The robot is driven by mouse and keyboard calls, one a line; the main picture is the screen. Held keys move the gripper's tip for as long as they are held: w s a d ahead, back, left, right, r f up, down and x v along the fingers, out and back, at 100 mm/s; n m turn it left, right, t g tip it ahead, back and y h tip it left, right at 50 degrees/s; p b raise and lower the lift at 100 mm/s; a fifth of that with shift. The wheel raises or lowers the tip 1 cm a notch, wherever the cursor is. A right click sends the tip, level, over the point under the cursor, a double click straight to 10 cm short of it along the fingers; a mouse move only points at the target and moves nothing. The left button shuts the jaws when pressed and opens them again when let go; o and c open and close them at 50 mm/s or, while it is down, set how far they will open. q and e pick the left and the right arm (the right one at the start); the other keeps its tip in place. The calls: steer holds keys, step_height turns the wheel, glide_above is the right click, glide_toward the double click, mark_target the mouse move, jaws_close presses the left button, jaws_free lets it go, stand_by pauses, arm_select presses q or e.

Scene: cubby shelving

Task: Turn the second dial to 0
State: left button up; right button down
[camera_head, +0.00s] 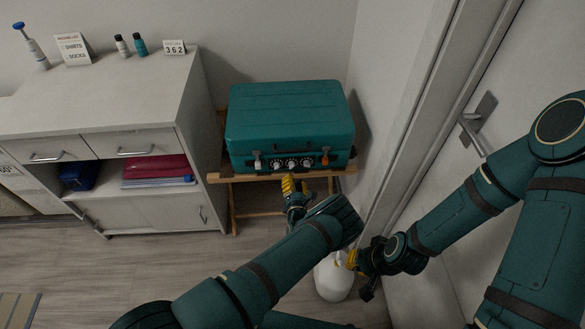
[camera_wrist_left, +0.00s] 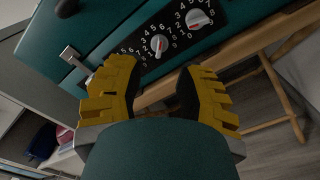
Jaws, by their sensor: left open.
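A teal case (camera_head: 290,112) stands on a wooden stand. Its front panel has three dials in a row, the second dial (camera_head: 292,163) in the middle.
A silver latch (camera_wrist_left: 73,58) is left of the dials, and an orange-tipped one (camera_head: 325,159) right of them. The wooden stand (camera_head: 240,178) has a front edge under the case. A white object (camera_head: 332,282) is below my right gripper. A cabinet (camera_head: 100,95) stands left; a door is right.

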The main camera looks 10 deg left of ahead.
mark_target(293, 167)
arm_select(q)
steer(key=b+x, duration=0.1)
steer(key=x, duration=0.6)
steer(key=shift+w+a+b, duration=0.1)
steer(key=shift+w+b, duration=0.1)
steer(key=shift+b, duration=0.15)
jaws_close()
